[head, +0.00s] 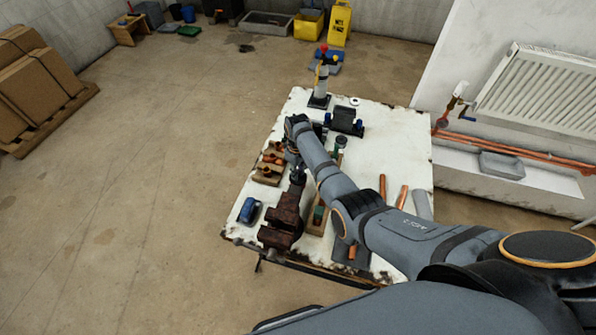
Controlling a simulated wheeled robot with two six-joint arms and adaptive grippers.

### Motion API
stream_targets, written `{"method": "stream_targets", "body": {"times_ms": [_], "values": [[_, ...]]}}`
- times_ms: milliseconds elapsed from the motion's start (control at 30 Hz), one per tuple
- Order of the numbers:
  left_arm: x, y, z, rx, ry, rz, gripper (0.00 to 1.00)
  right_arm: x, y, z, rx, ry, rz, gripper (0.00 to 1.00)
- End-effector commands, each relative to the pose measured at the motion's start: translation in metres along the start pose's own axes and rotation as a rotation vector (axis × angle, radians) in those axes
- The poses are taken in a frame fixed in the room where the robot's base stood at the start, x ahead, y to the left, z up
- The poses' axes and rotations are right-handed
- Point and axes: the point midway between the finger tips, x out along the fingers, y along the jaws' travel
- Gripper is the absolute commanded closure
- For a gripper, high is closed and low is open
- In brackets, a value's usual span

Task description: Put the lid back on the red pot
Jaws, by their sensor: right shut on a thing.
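My right arm reaches in from the lower right over a worn white table (385,140). Its wrist is above the table's left half. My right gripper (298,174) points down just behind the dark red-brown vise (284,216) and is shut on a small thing. That thing is too small and too hidden to make out. I cannot pick out the red pot or its lid; my arm covers part of the table's middle. My left gripper is not in view.
Copper fittings on a wooden block (268,172) stand left of the gripper. A blue object (249,210) lies near the left edge. A tool stand (320,86) is at the back. Copper pipes (402,196) lie at the right. A radiator (545,92) hangs on the wall.

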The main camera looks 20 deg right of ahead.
Motion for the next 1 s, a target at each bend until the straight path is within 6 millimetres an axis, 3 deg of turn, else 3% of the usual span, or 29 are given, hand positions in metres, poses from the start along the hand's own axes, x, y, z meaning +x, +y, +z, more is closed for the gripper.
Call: {"method": "stream_targets", "body": {"times_ms": [233,267,433,633,833,1000], "values": [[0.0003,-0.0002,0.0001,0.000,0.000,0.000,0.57,0.0003,0.0001,0.0001,0.000,0.000,0.000,1.00],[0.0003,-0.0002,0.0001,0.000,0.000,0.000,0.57,0.0003,0.0000,0.0001,0.000,0.000,0.000,0.77],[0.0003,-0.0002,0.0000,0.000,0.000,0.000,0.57,0.0003,0.0000,0.0002,0.000,0.000,0.000,0.55],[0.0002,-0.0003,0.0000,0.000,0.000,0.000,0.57,0.0003,0.0000,0.0002,0.000,-0.001,0.000,0.55],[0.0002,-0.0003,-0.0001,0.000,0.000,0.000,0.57,0.0004,-0.0001,0.0002,0.000,-0.001,0.000,0.32],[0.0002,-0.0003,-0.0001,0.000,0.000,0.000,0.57,0.0004,-0.0004,0.0002,0.000,-0.001,-0.001,0.32]]}}
